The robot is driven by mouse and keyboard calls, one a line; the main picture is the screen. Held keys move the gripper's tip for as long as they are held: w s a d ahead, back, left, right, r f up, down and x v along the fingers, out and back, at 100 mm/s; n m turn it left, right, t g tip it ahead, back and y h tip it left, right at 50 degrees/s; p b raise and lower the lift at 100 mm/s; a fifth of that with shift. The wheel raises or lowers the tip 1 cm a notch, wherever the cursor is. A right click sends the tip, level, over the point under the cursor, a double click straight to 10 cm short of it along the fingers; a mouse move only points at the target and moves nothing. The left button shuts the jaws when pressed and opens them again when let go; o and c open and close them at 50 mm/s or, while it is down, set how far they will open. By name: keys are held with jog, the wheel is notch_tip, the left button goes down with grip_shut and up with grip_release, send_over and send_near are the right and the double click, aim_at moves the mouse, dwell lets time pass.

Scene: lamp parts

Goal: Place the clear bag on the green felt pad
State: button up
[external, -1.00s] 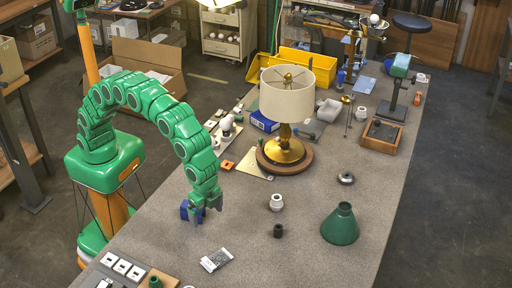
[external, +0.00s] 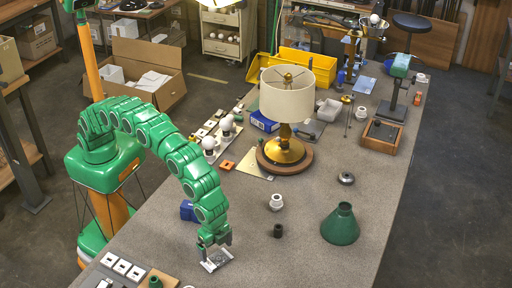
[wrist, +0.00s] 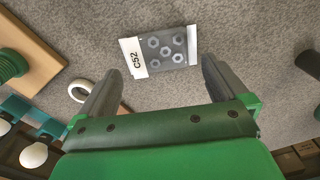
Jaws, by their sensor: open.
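The clear bag (external: 216,262) lies flat on the grey worktable (external: 310,255) near its front. In the wrist view the bag (wrist: 172,51) shows several grey nuts inside and a white label reading C52. My gripper (external: 214,241) is just above the bag, pointing down, and partly covers it in the external view. In the wrist view my gripper (wrist: 158,76) is open and empty, with the bag ahead of and between its fingertips, apart from both. I cannot make out a green felt pad in either view.
A dark ring-shaped part (external: 278,231), a white socket (external: 276,202) and a green cone shade (external: 341,226) stand right of my gripper. A blue block (external: 188,211) is behind it. The brass lamp (external: 285,150) stands farther back. White plates (external: 122,266) lie front left.

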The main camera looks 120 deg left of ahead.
aim_at(217, 258)
notch_tip(217, 258, down, 5)
jog(key=shift+r, duration=0.1)
jog(key=shift+c, duration=0.2)
jog(key=c, duration=0.8)
jog(key=shift+r, duration=1.3)
jog(key=shift+c, duration=0.2)
jog(key=shift+s+r, duration=0.1)
jog(key=shift+r, duration=0.25)
jog(key=s+a+r, duration=0.4)
jog(key=s+r, duration=0.5)
jog(key=s, duration=0.4)
jog(key=shift+r, duration=0.35)
